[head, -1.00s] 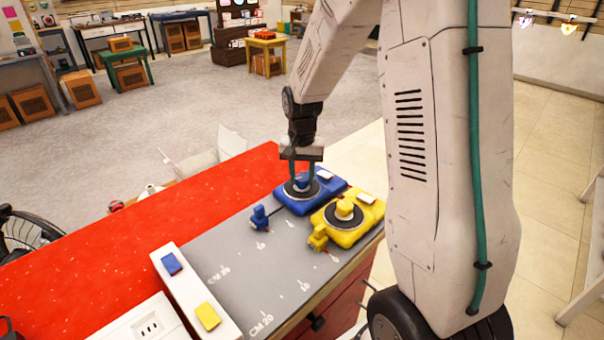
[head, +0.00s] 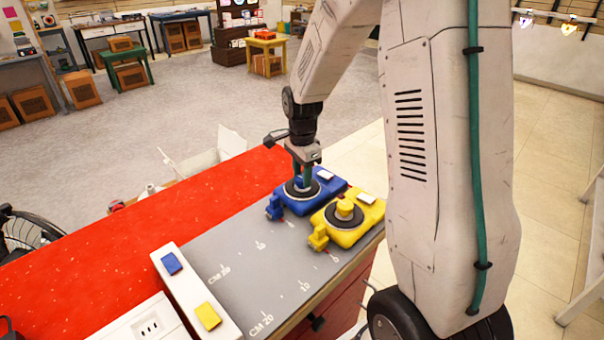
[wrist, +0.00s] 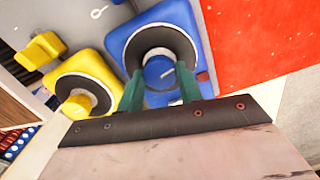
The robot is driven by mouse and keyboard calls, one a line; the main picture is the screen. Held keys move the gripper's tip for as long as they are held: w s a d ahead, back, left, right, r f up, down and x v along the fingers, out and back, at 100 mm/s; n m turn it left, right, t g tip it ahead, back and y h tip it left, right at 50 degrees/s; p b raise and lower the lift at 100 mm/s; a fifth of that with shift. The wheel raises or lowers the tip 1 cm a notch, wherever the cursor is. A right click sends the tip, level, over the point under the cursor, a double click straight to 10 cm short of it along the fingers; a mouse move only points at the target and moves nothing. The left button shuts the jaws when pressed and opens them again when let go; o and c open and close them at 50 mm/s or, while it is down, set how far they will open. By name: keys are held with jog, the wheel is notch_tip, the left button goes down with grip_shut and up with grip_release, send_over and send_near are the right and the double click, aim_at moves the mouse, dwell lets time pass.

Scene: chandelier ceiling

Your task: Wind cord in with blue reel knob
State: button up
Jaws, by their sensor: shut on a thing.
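The blue reel (head: 324,187) sits on the grey measuring mat (head: 232,285) beside the yellow reel (head: 346,231). My gripper (head: 302,178) points down onto the blue reel and is shut on its blue knob (wrist: 158,73), one green finger on each side in the wrist view. The blue cord end block (head: 274,208) is close against the front left of the blue reel, with no length of blue cord visible. The yellow end block (head: 317,238) is close to its own reel, with its yellow knob (head: 344,209) free.
A white strip with a blue block (head: 172,263) and a yellow block (head: 208,316) lies at the mat's near left end. The red bench top (head: 110,240) is mostly clear beside the mat. The yellow reel stands close to my gripper.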

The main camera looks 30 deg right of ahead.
jog(key=shift+w+d+m, duration=0.1)
jog(key=shift+m, duration=0.7)
jog(key=shift+r, duration=0.1)
jog(key=o, duration=1)
notch_tip(320, 180, up, 8)
jog(key=shift+f, duration=0.15)
